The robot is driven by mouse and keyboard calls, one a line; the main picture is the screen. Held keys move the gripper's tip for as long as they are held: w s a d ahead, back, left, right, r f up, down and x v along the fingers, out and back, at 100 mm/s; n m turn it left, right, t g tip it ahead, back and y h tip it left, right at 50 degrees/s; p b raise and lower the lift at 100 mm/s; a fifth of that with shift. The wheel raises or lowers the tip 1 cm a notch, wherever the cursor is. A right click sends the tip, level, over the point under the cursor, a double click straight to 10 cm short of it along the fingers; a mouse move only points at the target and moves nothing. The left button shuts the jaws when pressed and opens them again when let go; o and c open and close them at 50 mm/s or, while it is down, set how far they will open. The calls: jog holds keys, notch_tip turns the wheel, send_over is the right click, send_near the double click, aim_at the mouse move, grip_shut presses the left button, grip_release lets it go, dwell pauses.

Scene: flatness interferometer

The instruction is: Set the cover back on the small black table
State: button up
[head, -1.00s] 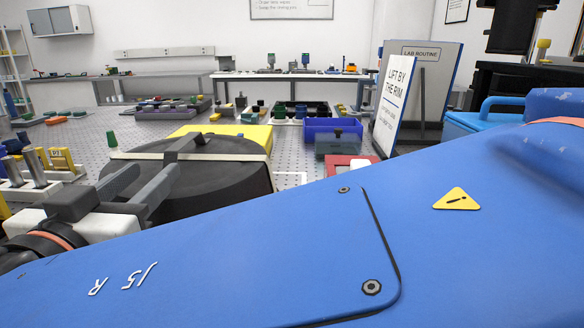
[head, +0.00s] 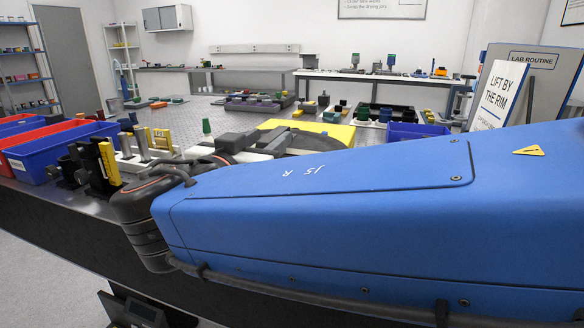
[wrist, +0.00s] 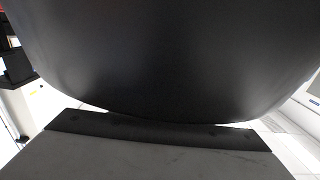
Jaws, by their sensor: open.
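A large dark, smooth, rounded surface, likely the black cover (wrist: 160,55), fills most of the wrist view close to the camera. In the head view my blue arm hides nearly all of the cover. My gripper (head: 240,147) shows in the head view just past the arm, beside the yellow block, with grey fingers and a white body. It is open, with nothing seen held. I cannot tell whether its fingers touch the cover. I cannot pick out the small black table in either current view.
A yellow block (head: 310,129) lies behind my gripper. Yellow and grey fixtures (head: 107,162), a blue bin (head: 45,158) and a red bin (head: 38,136) stand at left on the bench. Another blue bin (head: 415,131) and the "LIFT BY THE RIM" sign (head: 499,95) are at right.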

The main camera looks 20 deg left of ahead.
jog(key=shift+w+a, duration=0.1)
jog(key=shift+w, duration=0.9)
jog(key=shift+c, duration=0.6)
grip_shut()
